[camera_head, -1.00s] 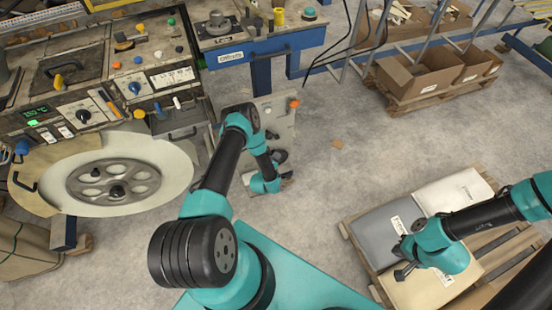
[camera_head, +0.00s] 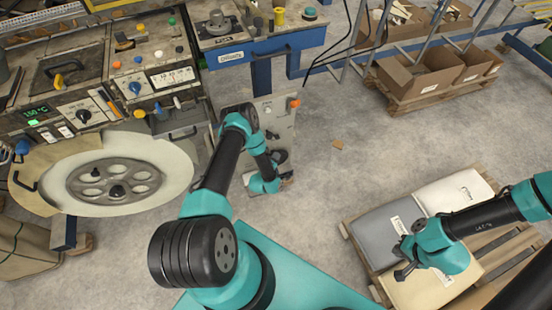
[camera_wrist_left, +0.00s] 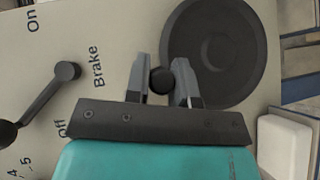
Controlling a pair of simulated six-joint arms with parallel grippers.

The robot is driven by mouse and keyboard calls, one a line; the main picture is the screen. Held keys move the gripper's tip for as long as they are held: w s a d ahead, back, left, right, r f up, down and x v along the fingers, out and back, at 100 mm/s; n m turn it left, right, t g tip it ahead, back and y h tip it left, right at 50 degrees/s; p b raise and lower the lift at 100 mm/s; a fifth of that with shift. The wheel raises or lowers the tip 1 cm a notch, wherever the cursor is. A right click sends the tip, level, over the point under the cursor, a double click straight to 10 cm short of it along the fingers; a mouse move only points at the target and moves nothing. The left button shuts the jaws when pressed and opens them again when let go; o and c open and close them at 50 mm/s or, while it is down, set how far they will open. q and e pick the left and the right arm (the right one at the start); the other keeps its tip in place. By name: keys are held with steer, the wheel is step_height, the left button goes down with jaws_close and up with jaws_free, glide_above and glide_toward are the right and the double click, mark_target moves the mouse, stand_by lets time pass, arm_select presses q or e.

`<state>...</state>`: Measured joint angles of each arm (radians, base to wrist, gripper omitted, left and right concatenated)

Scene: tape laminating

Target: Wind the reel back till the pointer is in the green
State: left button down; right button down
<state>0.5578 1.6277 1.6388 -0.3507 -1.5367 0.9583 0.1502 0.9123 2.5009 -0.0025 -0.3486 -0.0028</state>
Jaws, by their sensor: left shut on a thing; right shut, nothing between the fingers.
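The large cream reel (camera_head: 170,165) with a dark, holed hub (camera_head: 117,184) stands at the left, below the machine's control panel. My left gripper (camera_wrist_left: 160,84) is shut on a small round black knob (camera_wrist_left: 162,78) at the edge of a dark disc-shaped handwheel (camera_wrist_left: 211,40) on a pale panel. In the head view my left wrist (camera_head: 265,182) is low at that panel, and its fingers are hard to make out. My right gripper (camera_head: 403,273) is shut and empty above the sacks. I cannot make out which pointer or green zone is meant.
A black lever (camera_wrist_left: 45,95) sits left of the handwheel, by the words On, Off and Brake. The machine panel (camera_head: 75,90) has dials, knobs and a marked scale (camera_head: 173,77). A pallet of sacks (camera_head: 380,232) lies at right; cardboard boxes (camera_head: 420,75) stand behind.

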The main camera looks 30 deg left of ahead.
arm_select(q)
steer(key=shift+s+a+f, duration=0.6)
steer(key=shift+s, duration=0.25)
steer(key=shift+s+a+f, duration=0.55)
steer(key=shift+s+a, duration=0.05)
steer(key=shift+s, duration=0.25)
steer(key=shift+f, duration=0.1)
steer(key=c, duration=1)
jaws_free()
steer(key=shift+o, duration=0.2)
steer(key=v, duration=0.7)
steer(key=shift+s, duration=0.2)
